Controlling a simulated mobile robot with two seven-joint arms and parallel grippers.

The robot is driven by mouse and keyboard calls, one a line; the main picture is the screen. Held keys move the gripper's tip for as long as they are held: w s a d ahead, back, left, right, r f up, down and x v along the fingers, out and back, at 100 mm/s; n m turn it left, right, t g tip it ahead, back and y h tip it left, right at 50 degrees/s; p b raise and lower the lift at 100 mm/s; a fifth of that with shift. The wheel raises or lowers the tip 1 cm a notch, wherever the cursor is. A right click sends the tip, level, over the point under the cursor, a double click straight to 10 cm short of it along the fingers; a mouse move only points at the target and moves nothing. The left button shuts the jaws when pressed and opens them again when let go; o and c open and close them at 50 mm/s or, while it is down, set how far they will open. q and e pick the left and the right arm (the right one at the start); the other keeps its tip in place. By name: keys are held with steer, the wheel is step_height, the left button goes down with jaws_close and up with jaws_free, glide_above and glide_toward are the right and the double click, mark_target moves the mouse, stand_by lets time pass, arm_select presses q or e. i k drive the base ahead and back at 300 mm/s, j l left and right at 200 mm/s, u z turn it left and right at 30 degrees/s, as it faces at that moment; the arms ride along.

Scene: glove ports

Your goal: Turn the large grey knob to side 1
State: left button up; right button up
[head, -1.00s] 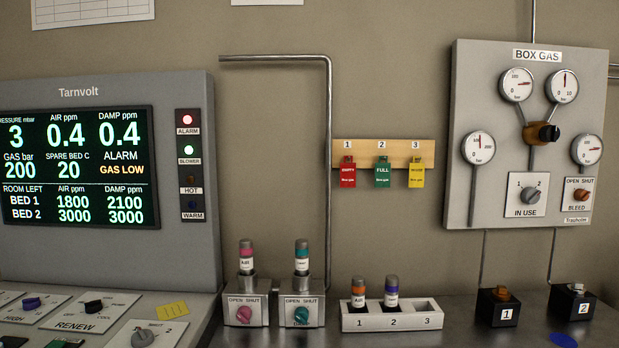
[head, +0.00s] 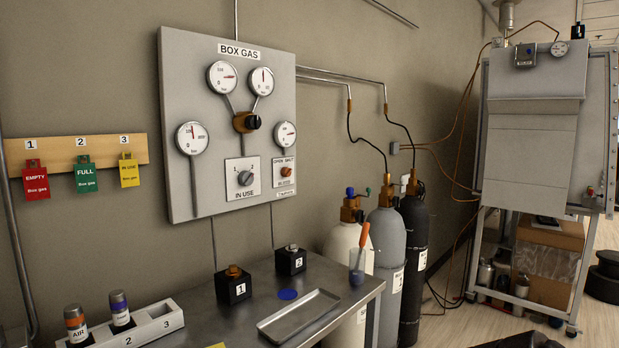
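A grey knob (head: 245,178) sits on the white IN USE plate (head: 243,194) of the BOX GAS panel (head: 180,110), in the head view. The plate has marks 1 at upper left and 2 at upper right of the knob. The knob is small in the picture, and I cannot tell for sure which mark it points to. Neither of my grippers is in view, and nothing covers the knob.
An orange BLEED knob (head: 286,171) is right of the plate. Below are a metal bench (head: 215,320), black blocks 1 (head: 236,290) and 2 (head: 290,262), a tray (head: 300,316) and a bottle rack (head: 160,322). Gas cylinders (head: 385,240) stand right of the bench.

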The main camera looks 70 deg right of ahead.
mark_target(246, 178)
steer(key=z, duration=1.75)
steer(key=u, duration=0.55)
steer(key=l+u, duration=0.7)
steer(key=u, duration=0.2)
steer(key=k+l+u, duration=0.25)
steer(key=l, duration=0.15)
steer(key=k+l+u, duration=0.1)
steer(key=l+u, duration=0.15)
steer(key=l, duration=0.15)
steer(key=k+l+u, duration=0.1)
steer(key=l, duration=0.3)
steer(key=k+l+u, duration=0.1)
steer(key=k+l, duration=0.2)
